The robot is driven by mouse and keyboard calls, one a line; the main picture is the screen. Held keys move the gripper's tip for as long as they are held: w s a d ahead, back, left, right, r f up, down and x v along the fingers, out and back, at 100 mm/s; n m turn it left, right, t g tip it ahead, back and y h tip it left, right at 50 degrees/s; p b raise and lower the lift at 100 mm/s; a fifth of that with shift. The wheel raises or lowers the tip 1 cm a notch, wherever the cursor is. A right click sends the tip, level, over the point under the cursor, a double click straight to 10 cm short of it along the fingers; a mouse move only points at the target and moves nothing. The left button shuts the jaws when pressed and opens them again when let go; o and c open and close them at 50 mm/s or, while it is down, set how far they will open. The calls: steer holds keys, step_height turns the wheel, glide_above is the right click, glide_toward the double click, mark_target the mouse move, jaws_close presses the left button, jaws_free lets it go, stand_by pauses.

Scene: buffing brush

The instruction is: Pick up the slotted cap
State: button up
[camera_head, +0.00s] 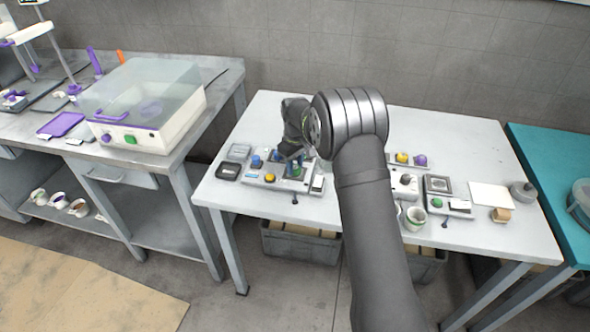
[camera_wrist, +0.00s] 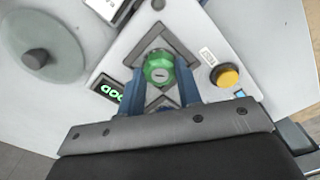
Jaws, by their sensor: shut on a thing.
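The slotted cap (camera_wrist: 159,70) is a green round piece with a dark slot across its pale centre. In the wrist view it sits between the two blue fingers of my gripper (camera_wrist: 160,78), which are shut on it. Under it is a grey square recess in a white panel (camera_wrist: 196,38); I cannot tell whether the cap touches the recess. In the head view my gripper (camera_head: 292,158) points down over the panel on the left half of the white table, and the cap is mostly hidden there.
A yellow button (camera_wrist: 226,76) and a green-lit display (camera_wrist: 107,90) flank the fingers. A grey disc with a dark knob (camera_wrist: 38,60) lies to the left. More panels, a cup (camera_head: 415,218) and a white sheet (camera_head: 491,195) occupy the table's right half.

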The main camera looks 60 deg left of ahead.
mark_target(295, 167)
steer(key=shift+r, duration=0.1)
step_height(295, 167, up, 4)
steer(key=shift+r, duration=0.1)
steer(key=w+d+r, duration=0.6)
steer(key=w+d, duration=0.1)
steer(key=d, duration=0.2)
steer(key=w+d+m, duration=0.7)
steer(key=w+d, duration=0.8)
steer(key=d, duration=0.2)
steer(key=s+a+f, duration=0.1)
steer(key=a+f, duration=0.1)
steer(key=a, duration=0.1)
steer(key=s+a+f, duration=0.1)
steer(key=a+f, duration=0.2)
steer(key=a, duration=0.1)
steer(key=s+a+f, duration=0.1)
steer(key=a+f, duration=0.1)
steer(key=a, duration=0.1)
steer(key=shift+s+a+f, duration=0.1)
steer(key=shift+a+f, duration=0.2)
steer(key=shift+f, duration=2)
steer(key=shift+f, duration=0.1)
